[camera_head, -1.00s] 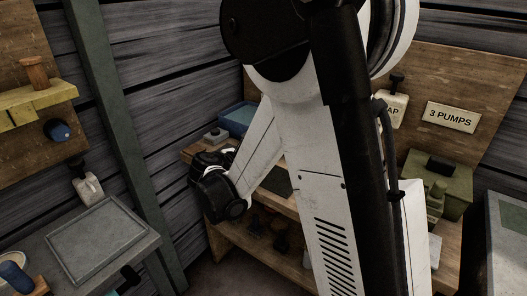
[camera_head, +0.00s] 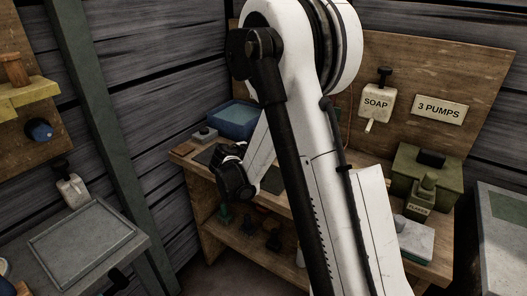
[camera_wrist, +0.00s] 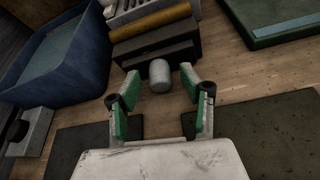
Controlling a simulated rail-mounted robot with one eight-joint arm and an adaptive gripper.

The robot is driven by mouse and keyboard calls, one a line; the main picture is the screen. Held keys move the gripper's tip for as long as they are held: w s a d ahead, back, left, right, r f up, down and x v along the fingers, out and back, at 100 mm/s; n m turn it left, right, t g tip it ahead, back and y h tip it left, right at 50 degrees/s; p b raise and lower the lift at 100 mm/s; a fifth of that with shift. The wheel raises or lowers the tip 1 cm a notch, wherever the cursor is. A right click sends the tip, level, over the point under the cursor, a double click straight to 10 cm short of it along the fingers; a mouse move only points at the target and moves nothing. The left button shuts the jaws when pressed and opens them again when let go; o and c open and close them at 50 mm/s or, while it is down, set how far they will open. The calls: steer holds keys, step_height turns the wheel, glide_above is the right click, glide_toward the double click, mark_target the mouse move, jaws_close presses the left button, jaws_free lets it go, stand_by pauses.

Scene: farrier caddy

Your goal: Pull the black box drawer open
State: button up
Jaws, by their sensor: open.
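The black box (camera_wrist: 160,48) shows at the top middle of the wrist view, with a stepped dark front and a pale grey cylindrical knob (camera_wrist: 160,75) sticking out toward me. My gripper (camera_wrist: 160,79) is open, with green-padded fingers on either side of the knob. The knob's end lies between the fingertips, and I see a gap on each side. I cannot tell the exact depth between them. No opening in the box shows. In the head view my arm hides the box and the fingers; only my black wrist shows over the wooden bench (camera_head: 200,178).
A blue tub (camera_wrist: 65,60) stands left of the box, and a green-topped slab (camera_wrist: 280,20) lies to the right. Dark mats (camera_wrist: 250,130) lie on the bench. In the head view, a soap dispenser (camera_head: 376,103) hangs behind, and a green box (camera_head: 400,175) stands right.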

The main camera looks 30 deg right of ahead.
steer(key=shift+w+d+f, duration=0.15)
steer(key=shift+w+d, duration=0.1)
steer(key=shift+d, duration=0.1)
jaws_close()
